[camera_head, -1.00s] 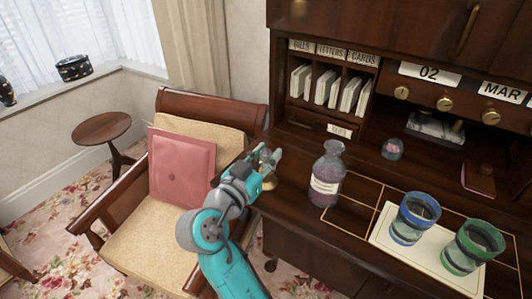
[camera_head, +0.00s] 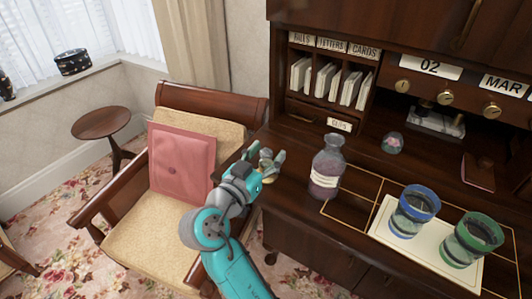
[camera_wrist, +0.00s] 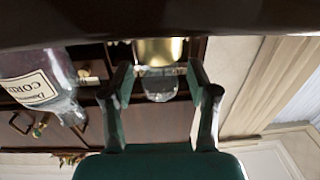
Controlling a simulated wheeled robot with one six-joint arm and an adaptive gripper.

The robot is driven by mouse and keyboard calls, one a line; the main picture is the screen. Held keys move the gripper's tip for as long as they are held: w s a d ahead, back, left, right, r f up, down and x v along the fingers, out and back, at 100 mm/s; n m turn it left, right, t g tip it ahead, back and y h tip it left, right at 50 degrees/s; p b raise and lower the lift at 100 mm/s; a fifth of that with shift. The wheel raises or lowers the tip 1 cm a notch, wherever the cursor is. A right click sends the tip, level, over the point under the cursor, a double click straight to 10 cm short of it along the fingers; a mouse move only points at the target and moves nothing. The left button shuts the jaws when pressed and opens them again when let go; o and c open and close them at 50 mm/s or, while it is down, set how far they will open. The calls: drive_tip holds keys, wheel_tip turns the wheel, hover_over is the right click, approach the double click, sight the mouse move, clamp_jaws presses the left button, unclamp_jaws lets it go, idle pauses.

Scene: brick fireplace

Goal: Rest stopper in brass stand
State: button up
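The brass stand (camera_wrist: 158,50) shows in the inverted wrist view as a gold cylinder against the dark desk top. The clear rounded glass stopper (camera_wrist: 160,88) is at the stand's upper end and lines up with it. How deep it sits is hard to tell. My gripper (camera_wrist: 159,68) has its two fingers spread on either side of the stopper, with a visible gap on each side. In the head view my gripper (camera_head: 267,158) is over the desk's left end, partly hiding the stand and stopper.
A purple glass bottle (camera_head: 327,168) with a label stands just right of my gripper. Blue (camera_head: 415,212) and green (camera_head: 470,240) banded glasses stand on a pale mat (camera_head: 385,235). Letter pigeonholes rise behind. An armchair with a pink cushion (camera_head: 181,163) is left of the desk.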

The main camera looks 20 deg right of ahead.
drive_tip(key=v, duration=1.2)
drive_tip(key=shift+a, duration=0.15)
idle(0.5)
